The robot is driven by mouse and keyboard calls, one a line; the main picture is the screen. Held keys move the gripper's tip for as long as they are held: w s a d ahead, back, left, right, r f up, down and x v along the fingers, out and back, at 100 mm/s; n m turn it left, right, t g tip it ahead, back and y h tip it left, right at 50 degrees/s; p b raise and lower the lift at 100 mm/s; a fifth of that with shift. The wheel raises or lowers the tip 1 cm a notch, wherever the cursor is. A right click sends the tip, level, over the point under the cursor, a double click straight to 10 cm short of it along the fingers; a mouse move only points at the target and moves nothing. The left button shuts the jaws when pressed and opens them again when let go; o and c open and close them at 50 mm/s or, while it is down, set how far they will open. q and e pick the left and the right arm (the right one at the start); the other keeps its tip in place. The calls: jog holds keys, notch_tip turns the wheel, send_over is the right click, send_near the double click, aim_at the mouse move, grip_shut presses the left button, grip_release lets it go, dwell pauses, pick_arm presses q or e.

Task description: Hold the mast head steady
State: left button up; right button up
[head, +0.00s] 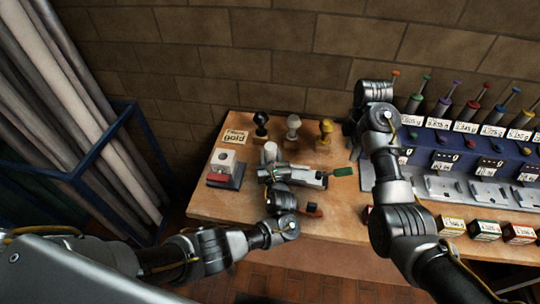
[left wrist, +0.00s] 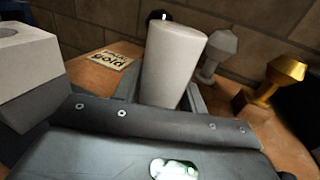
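The mast head, as I take it, is a plain white cylinder (left wrist: 172,62), standing slightly tilted in the left wrist view. In the head view its top (head: 270,152) shows just behind my left gripper (head: 270,172). The left fingers lie along both sides of the cylinder, seemingly touching it; its lower end is hidden by the gripper body. My right gripper (head: 373,92) is raised at the back of the table, by the left end of the tool rack. Its fingers are too small and dark to judge.
Black (head: 261,123), silver (head: 293,126) and gold (head: 326,132) knobs stand behind, beside a "gold" card (head: 234,138). A white block on a red and grey base (head: 225,168) is left. A green-ended piece (head: 343,172) and the tool rack (head: 462,160) are right. Small boxes (head: 484,230) line the front.

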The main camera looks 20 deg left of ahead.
pick_arm(q)
jog(key=c, duration=0.7)
grip_shut()
pick_arm(e)
jog(key=shift+o, duration=0.8)
jog(key=w+d+f+t, duration=0.5)
jog(key=d, duration=0.3)
jog(key=n+t+y, duration=0.5)
jog(key=n+y, duration=0.5)
send_near(341, 169)
jog(key=x, duration=0.7)
jog(key=f+x, duration=0.1)
jog(key=x, duration=0.3)
jog(key=shift+w+d, duration=0.1)
jog(key=shift+d, duration=0.35)
jog(key=shift+c, duration=0.4)
grip_shut()
